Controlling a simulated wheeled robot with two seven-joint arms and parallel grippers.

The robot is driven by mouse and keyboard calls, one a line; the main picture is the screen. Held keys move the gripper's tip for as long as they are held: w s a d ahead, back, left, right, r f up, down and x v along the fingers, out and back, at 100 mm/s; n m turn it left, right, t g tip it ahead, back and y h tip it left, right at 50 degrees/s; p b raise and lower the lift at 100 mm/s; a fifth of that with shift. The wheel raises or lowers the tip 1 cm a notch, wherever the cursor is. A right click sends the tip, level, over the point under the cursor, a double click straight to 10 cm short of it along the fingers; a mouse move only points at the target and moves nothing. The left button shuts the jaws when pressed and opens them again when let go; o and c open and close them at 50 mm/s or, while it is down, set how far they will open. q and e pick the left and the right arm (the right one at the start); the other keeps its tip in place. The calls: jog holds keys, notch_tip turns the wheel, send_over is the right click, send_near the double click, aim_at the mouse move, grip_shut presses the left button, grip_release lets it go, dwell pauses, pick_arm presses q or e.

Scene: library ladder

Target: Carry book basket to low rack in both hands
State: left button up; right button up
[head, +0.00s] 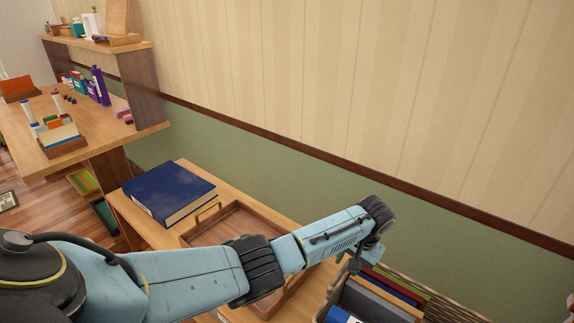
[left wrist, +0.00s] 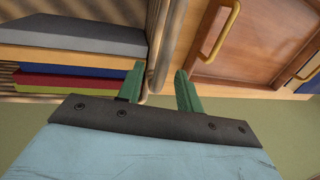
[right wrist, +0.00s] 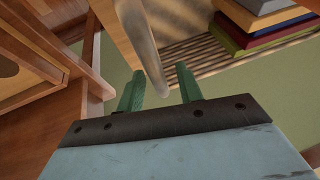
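The book basket (head: 445,296) is at the bottom right of the head view, with a woven wall and several books (head: 385,288) inside; its near part is cut off. My left gripper (head: 362,262) is at the basket's left end. In the left wrist view its green fingers (left wrist: 160,88) are apart, with the basket's rim (left wrist: 157,45) between them. My right gripper is outside the head view. In the right wrist view its fingers (right wrist: 160,88) are apart, with a pale rounded bar (right wrist: 146,45) of the basket between them. I cannot make out the low rack for certain.
A wooden tray (head: 238,235) with brass handles lies left of the basket, partly behind my left arm. A thick blue book (head: 168,190) lies beyond it. A wooden desk with shelf (head: 95,120) stands at the far left. The striped wall (head: 350,90) closes off the back.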

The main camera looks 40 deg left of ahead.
jog(key=shift+r, duration=0.1)
pick_arm(q)
notch_tip(320, 180, up, 10)
jog(key=d, duration=0.2)
jog(key=shift+r, duration=0.15)
pick_arm(e)
jog(key=v, duration=1.2)
